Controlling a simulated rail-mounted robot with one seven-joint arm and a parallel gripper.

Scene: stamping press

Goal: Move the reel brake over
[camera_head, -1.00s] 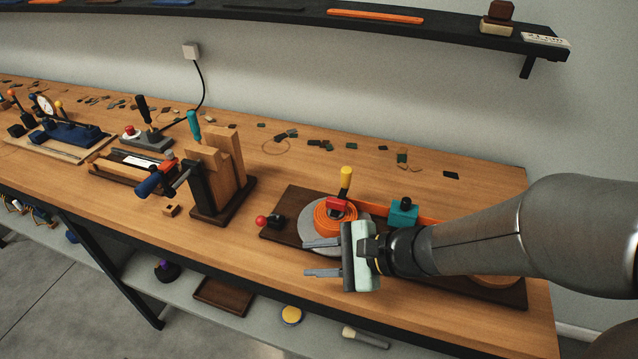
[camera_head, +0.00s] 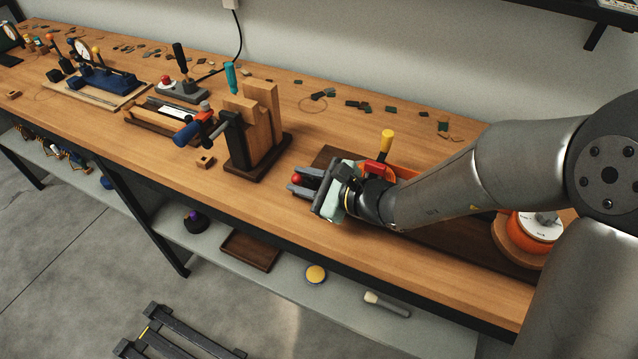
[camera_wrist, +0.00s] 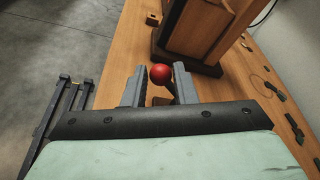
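A round red knob (camera_head: 297,179) shows at the left end of the dark reel base board (camera_head: 325,155); I take it as the reel brake's handle. My gripper (camera_head: 302,182) is open around it, fingers pointing left. In the wrist view the red knob (camera_wrist: 160,74) sits between the fingertips of my gripper (camera_wrist: 159,84), with little gap on either side; I cannot tell whether they touch it. The brake's black mount is hidden. Behind my gripper, a red block (camera_head: 376,168) and a yellow-topped post (camera_head: 387,141) show; my arm hides most of the reel there.
A wooden block stand (camera_head: 262,130) with a teal handle rises just left of my gripper. A second orange reel (camera_head: 535,230) with a white disc lies at the right. The bench front edge is close below. A lower shelf holds a tray (camera_head: 250,250) and a yellow disc (camera_head: 315,274).

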